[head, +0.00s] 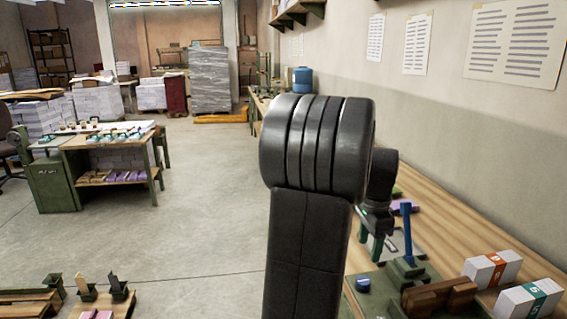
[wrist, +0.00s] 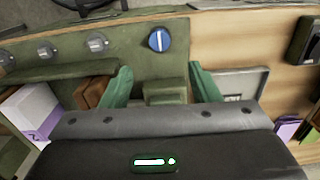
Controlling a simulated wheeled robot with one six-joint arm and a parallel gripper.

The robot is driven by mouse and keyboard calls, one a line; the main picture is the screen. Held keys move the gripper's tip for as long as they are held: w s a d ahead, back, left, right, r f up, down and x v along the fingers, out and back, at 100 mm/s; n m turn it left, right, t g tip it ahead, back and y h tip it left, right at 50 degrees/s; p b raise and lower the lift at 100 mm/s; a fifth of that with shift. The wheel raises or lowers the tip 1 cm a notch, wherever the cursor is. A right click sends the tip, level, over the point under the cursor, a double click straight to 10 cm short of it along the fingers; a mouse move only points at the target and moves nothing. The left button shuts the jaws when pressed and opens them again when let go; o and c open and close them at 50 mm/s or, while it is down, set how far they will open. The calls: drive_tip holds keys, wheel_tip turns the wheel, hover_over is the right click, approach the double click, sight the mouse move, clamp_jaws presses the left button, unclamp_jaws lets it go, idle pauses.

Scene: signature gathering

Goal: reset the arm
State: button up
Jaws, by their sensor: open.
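My black arm (head: 305,240) rises in the middle of the head view and bends over at its top toward the bench on the right. My gripper (head: 378,245) hangs past the arm, partly hidden behind it, above the bench. In the wrist view my gripper (wrist: 162,82) shows two green fingers spread wide apart. The gap between them holds nothing; a green machine part (wrist: 165,93) shows below in that gap.
The wooden bench (head: 440,225) runs along the right wall. On it are a blue lever (head: 406,232), a blue knob (head: 362,284), a brown block (head: 440,297) and banded paper stacks (head: 491,268). A worktable (head: 105,143) stands left. The floor (head: 205,215) between is clear.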

sight(363, 280)
wheel_tip(363, 280, down, 11)
drive_tip(key=shift+r, duration=0.1)
idle(0.5)
